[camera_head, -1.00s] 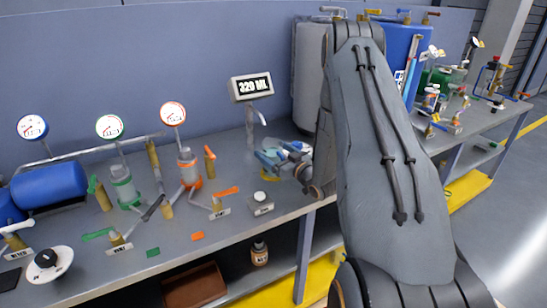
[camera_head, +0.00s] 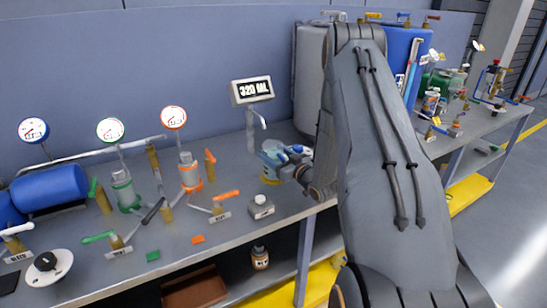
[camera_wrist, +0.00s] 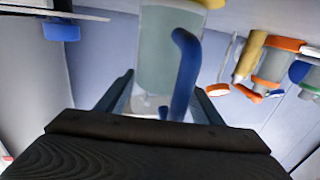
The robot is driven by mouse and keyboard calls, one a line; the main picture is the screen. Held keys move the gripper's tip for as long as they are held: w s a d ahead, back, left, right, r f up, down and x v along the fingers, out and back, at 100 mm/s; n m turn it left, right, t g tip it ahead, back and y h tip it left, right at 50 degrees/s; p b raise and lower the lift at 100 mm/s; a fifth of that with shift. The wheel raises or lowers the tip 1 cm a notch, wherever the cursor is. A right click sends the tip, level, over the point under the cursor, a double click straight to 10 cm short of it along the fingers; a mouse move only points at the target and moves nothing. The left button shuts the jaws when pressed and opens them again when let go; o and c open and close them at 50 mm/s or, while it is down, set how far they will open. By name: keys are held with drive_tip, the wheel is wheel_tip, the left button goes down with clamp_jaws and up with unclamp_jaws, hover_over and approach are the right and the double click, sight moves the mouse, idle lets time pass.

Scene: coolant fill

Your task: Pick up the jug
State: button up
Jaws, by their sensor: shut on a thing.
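The jug (camera_head: 270,163) stands upright below the spout on the workbench, pale and translucent with a blue handle and a yellow lower part. My gripper (camera_head: 298,160) reaches it from the right and is shut on it at the handle side. In the wrist view the jug (camera_wrist: 160,55) appears between the fingers of my gripper (camera_wrist: 163,88), with its blue handle (camera_wrist: 185,70) close to the palm. Part of the jug is hidden by the gripper, and I cannot tell whether its base touches the bench.
A display reading 320 ML (camera_head: 251,90) stands above the spout (camera_head: 258,117). Gauges, valves and a blue tank (camera_head: 50,188) fill the left. A grey tank (camera_head: 308,80) stands behind.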

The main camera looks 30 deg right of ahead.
drive_tip(key=shift+r+b, duration=1.15)
drive_tip(key=shift+r, duration=3.65)
drive_tip(key=shift+s, duration=0.1)
